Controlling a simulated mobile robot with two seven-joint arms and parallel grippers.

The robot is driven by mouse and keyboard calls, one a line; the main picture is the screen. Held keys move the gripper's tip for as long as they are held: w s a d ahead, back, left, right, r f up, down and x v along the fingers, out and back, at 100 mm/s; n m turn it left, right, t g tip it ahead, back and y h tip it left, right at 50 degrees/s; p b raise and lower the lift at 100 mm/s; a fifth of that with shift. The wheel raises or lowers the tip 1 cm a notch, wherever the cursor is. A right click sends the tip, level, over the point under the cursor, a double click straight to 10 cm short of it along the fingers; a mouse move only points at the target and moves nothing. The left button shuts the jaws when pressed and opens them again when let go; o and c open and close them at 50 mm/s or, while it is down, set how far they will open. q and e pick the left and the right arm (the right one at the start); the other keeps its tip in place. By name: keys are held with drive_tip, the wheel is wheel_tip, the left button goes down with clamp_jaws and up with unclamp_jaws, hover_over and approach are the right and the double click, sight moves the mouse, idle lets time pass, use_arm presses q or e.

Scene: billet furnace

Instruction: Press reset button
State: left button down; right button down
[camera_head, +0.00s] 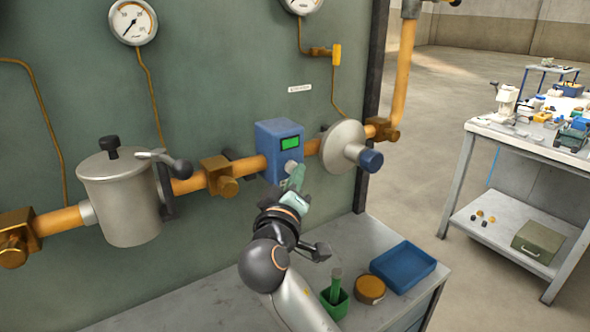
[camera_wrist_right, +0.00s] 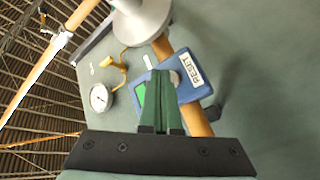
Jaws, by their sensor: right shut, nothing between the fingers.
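A blue box (camera_head: 278,140) with a green screen (camera_head: 290,143) sits on the orange pipe of the green panel. A small grey round button (camera_head: 290,167) is low on its front face. In the right wrist view the blue box (camera_wrist_right: 203,88) shows a white RESET label (camera_wrist_right: 190,63) beside the grey button (camera_wrist_right: 174,78). My right gripper (camera_head: 298,174) is shut and empty, its green fingers pointing at the box close to the button. The fingertips (camera_wrist_right: 161,74) partly cover the box in the wrist view. I cannot tell whether they touch the button. My left gripper is out of view.
A grey filter pot (camera_head: 122,205) with a lever is left on the pipe. A round grey housing (camera_head: 343,147) with a blue knob is close to the box's right. Below, a bench holds a blue tray (camera_head: 403,266), a brown round tin (camera_head: 370,289) and a green holder (camera_head: 334,302).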

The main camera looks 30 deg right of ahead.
idle(0.4)
drive_tip(key=shift+s, duration=0.9)
drive_tip(key=shift+s, duration=0.1)
drive_tip(key=s, duration=0.4)
drive_tip(key=shift+s+d+p, duration=0.25)
drive_tip(key=shift+s+p, duration=0.1)
drive_tip(key=shift+p, duration=0.05)
drive_tip(key=shift+s+f, duration=0.1)
idle(0.4)
